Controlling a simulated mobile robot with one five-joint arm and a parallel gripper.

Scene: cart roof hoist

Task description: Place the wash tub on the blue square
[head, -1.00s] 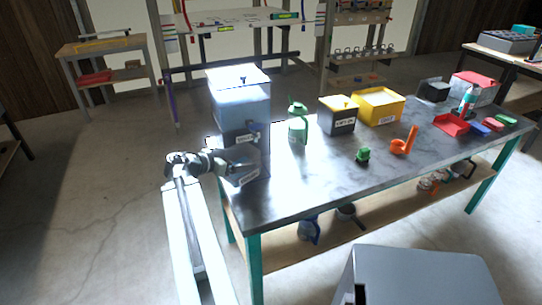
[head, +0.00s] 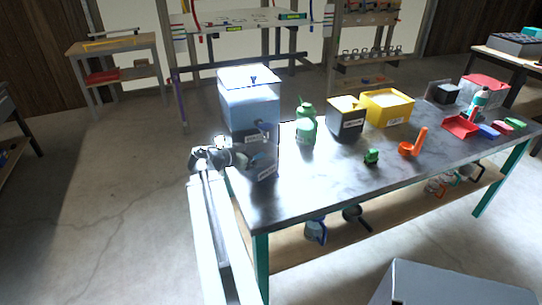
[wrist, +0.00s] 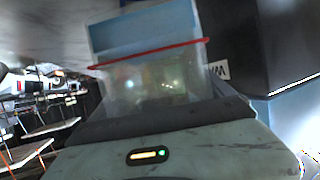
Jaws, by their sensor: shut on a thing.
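My gripper (head: 248,158) is at the left end of the workbench, in front of the base of the light-blue tank. In the wrist view, a translucent thing with a red rim (wrist: 150,80) stands directly beyond my gripper, and the jaws are shut on it. It may be the wash tub, but I cannot tell for sure. In the head view the held thing is hard to make out against the tank's base. I cannot make out a blue square in either view.
The light-blue tank (head: 248,100) with a tap stands close to my gripper. A green bottle (head: 306,125), a black-and-yellow box (head: 346,120) and a yellow bin (head: 387,108) stand along the back of the workbench (head: 325,185). The front left of its top is clear.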

